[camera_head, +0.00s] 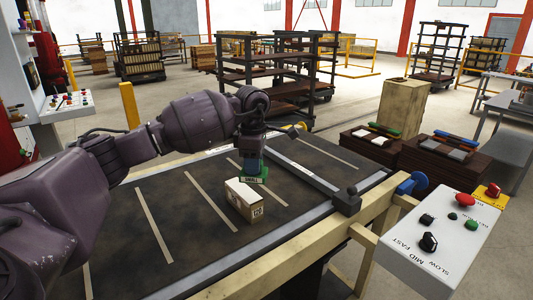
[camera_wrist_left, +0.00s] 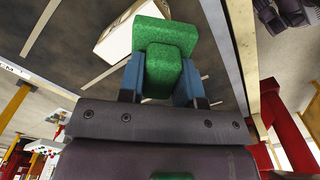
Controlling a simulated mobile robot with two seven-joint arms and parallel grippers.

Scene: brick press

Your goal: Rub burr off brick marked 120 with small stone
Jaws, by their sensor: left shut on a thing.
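A pale cream brick (camera_head: 243,200) lies on the dark belt near its middle. Its end face has a dark marking too small to read. My left gripper (camera_head: 251,168) points down just behind the brick and is shut on a green stone (camera_head: 256,178) with a small label on its side. In the left wrist view, the green stone (camera_wrist_left: 165,38) sits between the blue fingers (camera_wrist_left: 160,80) and covers part of the brick (camera_wrist_left: 122,32). I cannot tell whether stone and brick touch. My right gripper is not in view.
The belt (camera_head: 120,210) has pale cross lines and a dark bar (camera_head: 310,175) across it. A wooden rail (camera_head: 300,240) runs along the front. A control box (camera_head: 440,240) with knobs stands right. Brown stands (camera_head: 440,160) hold blocks and brushes. The belt left of the brick is clear.

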